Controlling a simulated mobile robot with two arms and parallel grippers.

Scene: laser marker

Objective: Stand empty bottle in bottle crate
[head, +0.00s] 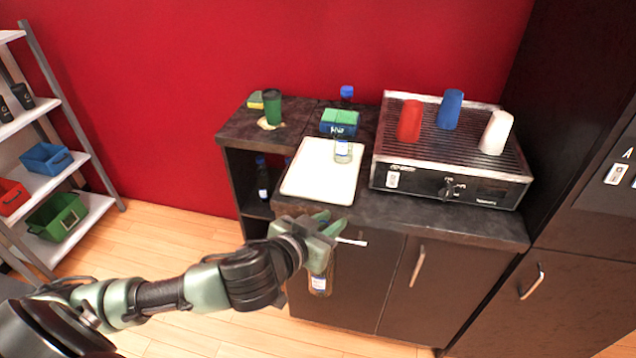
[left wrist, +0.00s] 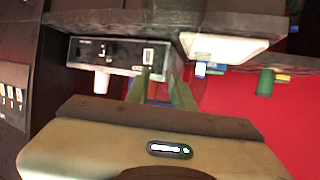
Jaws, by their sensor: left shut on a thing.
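My left gripper (head: 329,223) is in front of the dark cabinet, near the counter's front edge. It is shut on a see-through bottle (head: 319,284) with a blue-and-white label, whose lower part hangs below the fingers. Its upper part is hidden by the gripper. In the left wrist view the green fingers (left wrist: 162,92) close around something clear that is hard to make out. A second clear bottle (head: 343,152) with a label stands on the white tray (head: 305,190). I cannot make out a bottle crate for certain. My right gripper is not in view.
Another blue-capped bottle (head: 263,180) stands in the open cubby. Shelves at left hold coloured bins (head: 57,217).

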